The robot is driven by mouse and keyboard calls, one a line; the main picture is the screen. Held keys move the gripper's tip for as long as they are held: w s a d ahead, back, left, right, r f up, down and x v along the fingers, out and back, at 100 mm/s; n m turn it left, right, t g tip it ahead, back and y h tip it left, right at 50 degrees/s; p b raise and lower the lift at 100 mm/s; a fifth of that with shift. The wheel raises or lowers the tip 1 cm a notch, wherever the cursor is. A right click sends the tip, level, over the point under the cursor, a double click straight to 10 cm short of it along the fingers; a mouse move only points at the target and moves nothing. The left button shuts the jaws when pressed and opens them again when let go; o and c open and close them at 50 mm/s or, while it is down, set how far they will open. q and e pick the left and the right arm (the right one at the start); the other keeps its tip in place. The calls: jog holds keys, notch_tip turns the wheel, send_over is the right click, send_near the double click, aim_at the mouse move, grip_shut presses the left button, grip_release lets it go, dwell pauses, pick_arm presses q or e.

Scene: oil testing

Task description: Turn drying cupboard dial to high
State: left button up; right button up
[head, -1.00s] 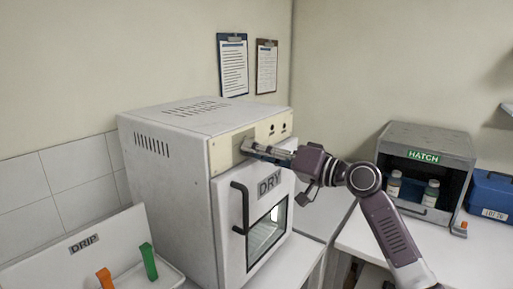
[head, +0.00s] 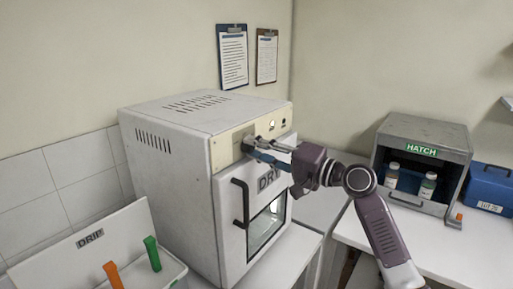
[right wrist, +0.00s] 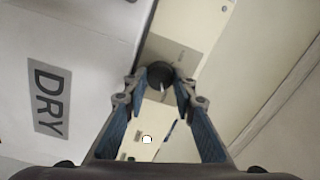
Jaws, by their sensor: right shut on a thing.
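The drying cupboard (head: 165,185) is a white box with a DRY label, a cream control panel (head: 225,153) along its top front and a dark door handle (head: 240,203). My right gripper (head: 248,147) is at the panel, shut on the dark round dial. In the right wrist view the dial (right wrist: 160,75) sits between the blue-padded fingertips of the gripper (right wrist: 158,84). A small pale mark shows near its edge; the setting cannot be read. One panel lamp (head: 272,124) glows white, and another (head: 284,123) is dark. My left gripper is out of view.
A DRIP tray (head: 170,270) with an orange and a green item stands at front left. A grey HATCH box (head: 452,140) with two bottles and a blue case (head: 490,183) stand on the right bench. Two clipboards hang on the wall.

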jog(key=o, duration=1.1)
jog(key=shift+d, duration=0.1)
jog(key=shift+o, duration=0.2)
jog(key=v, duration=0.8)
